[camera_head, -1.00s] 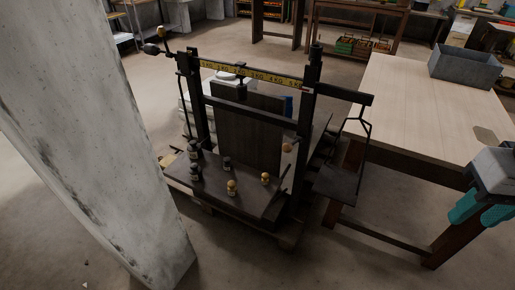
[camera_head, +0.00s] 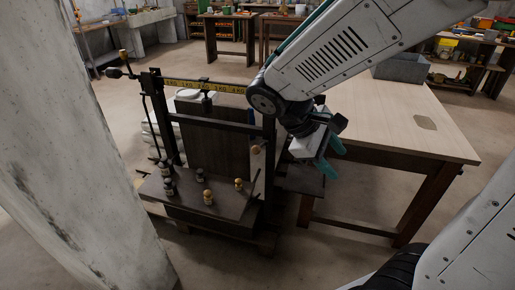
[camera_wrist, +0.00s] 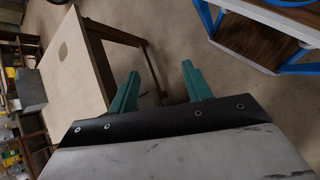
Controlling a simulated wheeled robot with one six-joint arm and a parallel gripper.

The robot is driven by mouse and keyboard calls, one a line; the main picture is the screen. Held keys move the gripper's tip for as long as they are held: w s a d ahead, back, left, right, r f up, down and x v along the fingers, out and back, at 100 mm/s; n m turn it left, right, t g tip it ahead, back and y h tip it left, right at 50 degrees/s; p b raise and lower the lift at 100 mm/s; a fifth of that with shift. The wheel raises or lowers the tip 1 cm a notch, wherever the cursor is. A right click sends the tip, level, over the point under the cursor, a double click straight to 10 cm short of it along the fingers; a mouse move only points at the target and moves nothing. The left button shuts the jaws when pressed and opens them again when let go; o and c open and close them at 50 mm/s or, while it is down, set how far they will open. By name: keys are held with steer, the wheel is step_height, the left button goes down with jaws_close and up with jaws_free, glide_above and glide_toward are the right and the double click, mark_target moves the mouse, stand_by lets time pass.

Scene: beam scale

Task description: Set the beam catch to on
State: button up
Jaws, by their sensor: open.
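The dark beam scale (camera_head: 222,137) stands left of centre in the head view, its yellow graduated beam (camera_head: 220,87) across the top. A small wooden knob (camera_head: 123,53) sits above a dark rounded end piece (camera_head: 114,73) at the beam's left end. Another light knob (camera_head: 256,150) shows by the right post. I cannot tell which part is the beam catch or its setting. My gripper (camera_head: 335,161), with teal fingers, is open and empty, right of the scale's right post. In the wrist view my gripper (camera_wrist: 160,72) faces floor and table, with no scale part between its fingers.
A wooden table (camera_head: 430,115) with a grey bin (camera_head: 401,68) stands right of the scale. A concrete pillar (camera_head: 60,165) is close on the left. Several small weights (camera_head: 208,197) stand on the scale's platform (camera_head: 190,193). Open floor lies in front.

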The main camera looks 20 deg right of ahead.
steer(key=w+a+f+n+t+h, duration=0.2)
steer(key=w+a+f+n+h, duration=0.1)
steer(key=w+f+n+h, duration=0.55)
steer(key=n+t+y, duration=0.2)
steer(key=n+t, duration=1)
glide_toward(258, 147)
steer(key=w+d+f, duration=0.1)
steer(key=w+d, duration=0.2)
steer(key=x, duration=0.7)
steer(key=shift+w+f, duration=0.25)
jaws_close()
